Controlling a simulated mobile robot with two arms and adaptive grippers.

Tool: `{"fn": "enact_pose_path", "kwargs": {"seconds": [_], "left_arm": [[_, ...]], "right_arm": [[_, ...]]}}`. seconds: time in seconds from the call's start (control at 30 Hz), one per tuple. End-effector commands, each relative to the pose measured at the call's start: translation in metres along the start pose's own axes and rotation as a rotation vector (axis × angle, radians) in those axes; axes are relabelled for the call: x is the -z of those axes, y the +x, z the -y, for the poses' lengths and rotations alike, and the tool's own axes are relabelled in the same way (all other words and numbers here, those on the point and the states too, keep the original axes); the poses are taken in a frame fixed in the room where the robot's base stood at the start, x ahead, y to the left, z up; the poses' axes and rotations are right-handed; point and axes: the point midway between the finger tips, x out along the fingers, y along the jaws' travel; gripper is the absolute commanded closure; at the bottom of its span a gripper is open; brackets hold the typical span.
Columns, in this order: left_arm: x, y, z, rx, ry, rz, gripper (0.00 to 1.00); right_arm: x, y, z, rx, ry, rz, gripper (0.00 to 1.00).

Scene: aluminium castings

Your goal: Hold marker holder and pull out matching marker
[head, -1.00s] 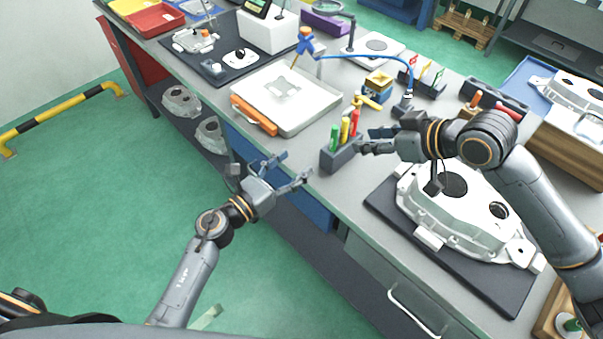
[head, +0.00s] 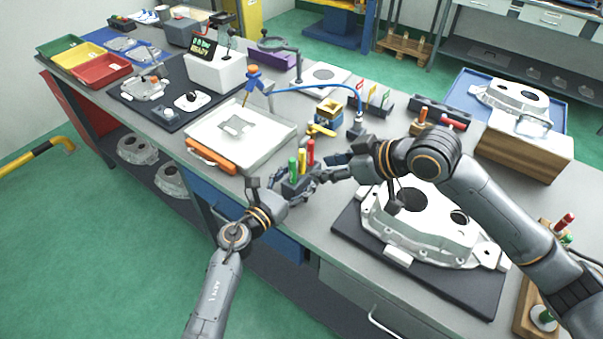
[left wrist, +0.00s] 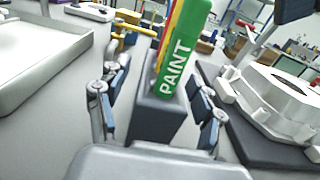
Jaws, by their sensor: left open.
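The dark marker holder (head: 290,189) stands near the front edge of the bench with green (head: 293,167), yellow (head: 302,162) and red (head: 311,152) markers upright in it. In the left wrist view, the green marker (left wrist: 186,45) reads PAINT and stands in the holder (left wrist: 157,115). My left gripper (head: 284,189) is open around the holder; its fingers (left wrist: 158,122) stand on either side, with a visible gap on each. My right gripper (head: 322,171) is just right of the holder and appears open and empty, its fingertips partly lost against dark parts.
A white casting (head: 420,222) lies on a dark mat to the right.

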Motion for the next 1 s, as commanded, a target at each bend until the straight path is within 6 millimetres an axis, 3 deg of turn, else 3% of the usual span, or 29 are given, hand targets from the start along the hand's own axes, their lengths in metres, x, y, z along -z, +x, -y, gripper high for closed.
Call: {"fn": "enact_pose_path", "kwargs": {"seconds": [0.13, 0.47, 0.77, 1.0], "left_arm": [[-0.0004, 0.0118, 0.0, 0.0, -0.002, 0.001, 0.33], [0.0001, 0.0147, 0.0001, 0.0, -0.001, 0.0, 0.33], [0.0001, 0.0145, 0.0001, 0.0, -0.001, 0.0, 0.92], [0.0001, 0.0144, 0.0001, 0.0, -0.001, 0.0, 0.94]], "right_arm": [[0.0, 0.0, 0.0, 0.0, 0.0, 0.0, 0.62], [0.0, 0.0, 0.0001, 0.0, 0.0, 0.0, 0.62], [0.0001, 0.0, 0.0001, 0.0, 0.0, 0.0, 0.62], [0.0042, 0.0042, 0.0023, 0.007, -0.052, 0.017, 0.58]]}}
